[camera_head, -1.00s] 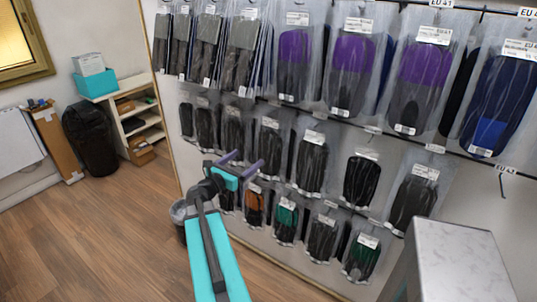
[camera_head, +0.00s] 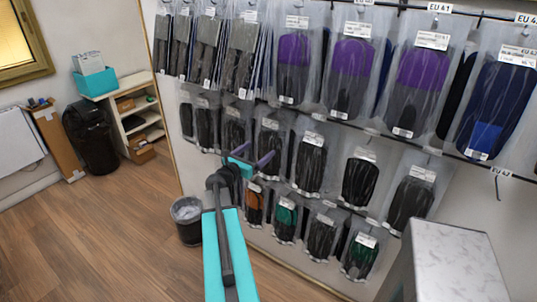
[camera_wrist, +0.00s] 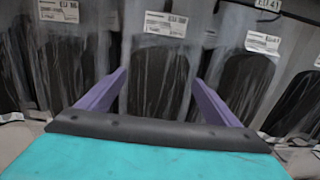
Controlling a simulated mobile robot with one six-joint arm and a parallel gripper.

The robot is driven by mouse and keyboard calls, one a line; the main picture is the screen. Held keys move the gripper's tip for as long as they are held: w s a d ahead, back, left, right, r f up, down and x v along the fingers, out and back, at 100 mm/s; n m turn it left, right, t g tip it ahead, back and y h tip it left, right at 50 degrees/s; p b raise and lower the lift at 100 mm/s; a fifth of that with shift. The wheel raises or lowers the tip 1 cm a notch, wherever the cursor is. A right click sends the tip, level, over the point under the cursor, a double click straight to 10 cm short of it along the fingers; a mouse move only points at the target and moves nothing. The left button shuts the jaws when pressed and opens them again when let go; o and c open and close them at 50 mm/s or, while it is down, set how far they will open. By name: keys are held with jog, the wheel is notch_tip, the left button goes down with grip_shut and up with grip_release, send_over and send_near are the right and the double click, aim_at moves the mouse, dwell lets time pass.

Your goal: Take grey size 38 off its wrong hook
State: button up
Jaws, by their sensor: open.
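My gripper (camera_head: 253,154) is open and empty, with its purple fingers pointing at the middle row of bagged insoles on the wall rack. In the wrist view my gripper (camera_wrist: 160,78) has its fingers spread to either side of one clear bag with a dark grey insole (camera_wrist: 158,85). That bag's white label (camera_wrist: 165,24) seems to read EU 38, but the print is blurred. The bag hangs between the fingers, and I cannot tell whether they touch it. In the head view a dark grey bagged insole (camera_head: 271,140) hangs just beyond the fingers. Its hook is not clear.
Other dark bagged insoles hang close on both sides, one (camera_wrist: 245,85) under an EU 41 tag. Purple insoles (camera_head: 352,62) hang in the row above, green and orange ones below. A grey cabinet (camera_head: 455,260) stands at right, a bin (camera_head: 188,228) at lower left. Open floor lies left.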

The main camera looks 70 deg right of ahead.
aim_at(267, 143)
jog(key=shift+r+p+x, duration=0.2)
jog(key=shift+p+x, duration=0.95)
jog(key=shift+x, duration=0.55)
jog(key=shift+p+x, duration=0.3)
jog(key=shift+x, duration=0.65)
jog(key=shift+f, duration=0.15)
jog(key=c, duration=1.5)
